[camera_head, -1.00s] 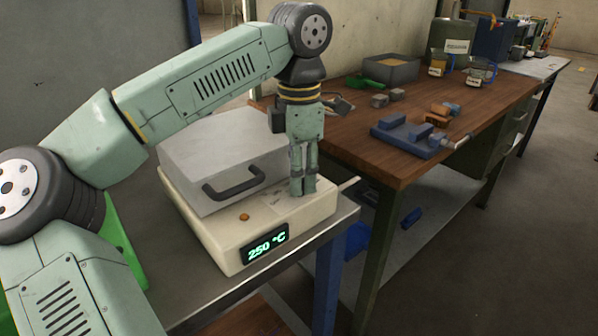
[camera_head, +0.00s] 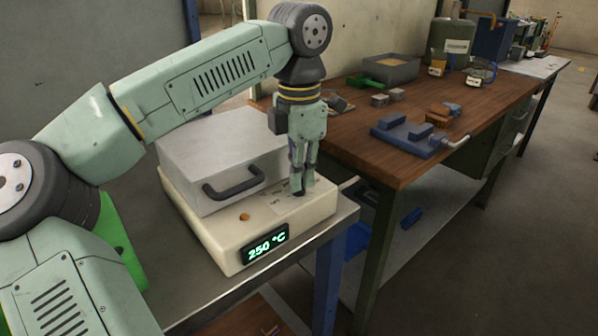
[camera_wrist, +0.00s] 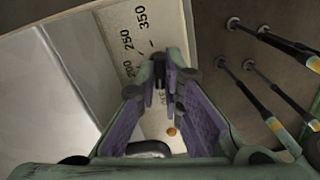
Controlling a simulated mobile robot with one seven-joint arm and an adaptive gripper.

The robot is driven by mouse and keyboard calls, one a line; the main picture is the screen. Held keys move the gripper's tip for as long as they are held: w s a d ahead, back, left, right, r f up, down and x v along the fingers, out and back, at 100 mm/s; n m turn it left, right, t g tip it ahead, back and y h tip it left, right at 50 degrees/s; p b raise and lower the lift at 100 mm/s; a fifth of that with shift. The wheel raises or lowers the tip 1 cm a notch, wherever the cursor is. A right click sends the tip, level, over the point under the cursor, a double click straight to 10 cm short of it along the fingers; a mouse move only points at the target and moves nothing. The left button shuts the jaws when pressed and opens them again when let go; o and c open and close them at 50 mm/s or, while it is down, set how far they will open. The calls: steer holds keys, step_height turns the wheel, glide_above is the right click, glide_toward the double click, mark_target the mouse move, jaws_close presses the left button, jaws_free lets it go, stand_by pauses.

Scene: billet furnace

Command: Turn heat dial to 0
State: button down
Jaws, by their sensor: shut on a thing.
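The furnace has a cream base (camera_head: 222,246) and a grey lid (camera_head: 215,150) with a black handle, and the lid is down. Its display (camera_head: 266,244) reads 250 °C. My gripper (camera_head: 300,189) points down on the right part of the base top, its fingers close together on the heat dial. The dial is mostly hidden by the fingers. In the wrist view, a small dark part of the dial (camera_wrist: 158,70) shows between my fingertips, by printed marks such as 250 and 350 (camera_wrist: 142,18). An orange button (camera_head: 244,217) is on the base top.
The furnace stands on a metal table (camera_head: 190,285). A wooden workbench (camera_head: 375,150) on the right holds a blue vise (camera_head: 405,140), small blocks and a grey bin (camera_head: 390,70).

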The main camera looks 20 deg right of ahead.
steer(key=shift+n, duration=0.4)
steer(key=c, duration=1.7)
jaws_free()
steer(key=shift+r, duration=0.15)
step_height(320, 180, up, 7)
steer(key=shift+r, duration=0.15)
